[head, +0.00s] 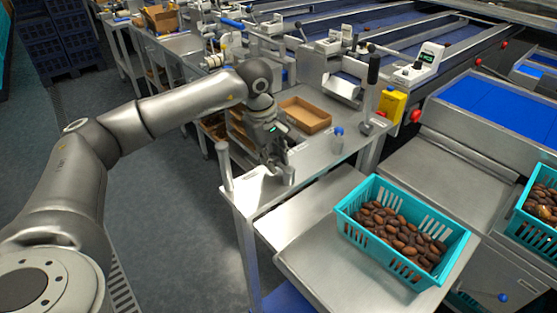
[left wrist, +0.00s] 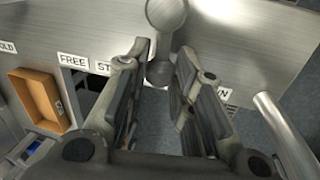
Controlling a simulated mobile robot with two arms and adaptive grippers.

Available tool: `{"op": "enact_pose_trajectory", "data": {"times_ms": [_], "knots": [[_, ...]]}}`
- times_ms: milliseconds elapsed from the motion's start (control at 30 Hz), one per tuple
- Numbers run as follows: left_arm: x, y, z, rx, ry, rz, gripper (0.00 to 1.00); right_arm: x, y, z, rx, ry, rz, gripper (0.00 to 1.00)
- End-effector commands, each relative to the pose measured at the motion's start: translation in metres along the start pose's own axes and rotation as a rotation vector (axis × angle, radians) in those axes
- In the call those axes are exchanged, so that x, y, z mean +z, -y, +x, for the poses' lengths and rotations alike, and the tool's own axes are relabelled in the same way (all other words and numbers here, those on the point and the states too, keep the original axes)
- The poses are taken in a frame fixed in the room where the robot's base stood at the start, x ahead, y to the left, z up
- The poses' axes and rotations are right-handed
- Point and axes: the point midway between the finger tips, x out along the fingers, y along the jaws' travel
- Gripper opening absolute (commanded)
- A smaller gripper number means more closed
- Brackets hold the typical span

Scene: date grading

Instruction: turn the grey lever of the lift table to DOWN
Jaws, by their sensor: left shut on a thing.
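The grey lever (left wrist: 161,45) shows in the left wrist view between my left fingertips, with a round end at the top of the picture. My left gripper (left wrist: 160,62) is shut on it. The lever stands between a partly hidden label starting "ST" (left wrist: 104,68) and a label ending in "WN" (left wrist: 224,94), which my right-hand finger partly covers. In the head view my left gripper (head: 277,160) points down at the near end of the steel lift table (head: 318,160). The lever is mostly hidden there. My right gripper is not in view.
A turquoise crate of dates (head: 352,212) stands to the right. Open floor (head: 170,210) lies to the left.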

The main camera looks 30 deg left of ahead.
Motion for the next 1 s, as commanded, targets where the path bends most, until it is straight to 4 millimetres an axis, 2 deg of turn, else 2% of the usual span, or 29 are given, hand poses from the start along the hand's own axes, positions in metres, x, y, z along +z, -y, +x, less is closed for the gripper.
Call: {"op": "enact_pose_trajectory", "data": {"times_ms": [100,600,1000], "knots": [[0.001,0.006,0.002,0.001,-0.022,-0.107,0.0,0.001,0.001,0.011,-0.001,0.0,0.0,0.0],[0.013,0.026,-0.003,0.001,-0.108,-0.555,0.0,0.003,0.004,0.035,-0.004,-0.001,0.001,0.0],[0.023,0.032,-0.006,0.001,-0.151,-0.78,0.0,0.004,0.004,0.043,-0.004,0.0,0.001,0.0]]}}
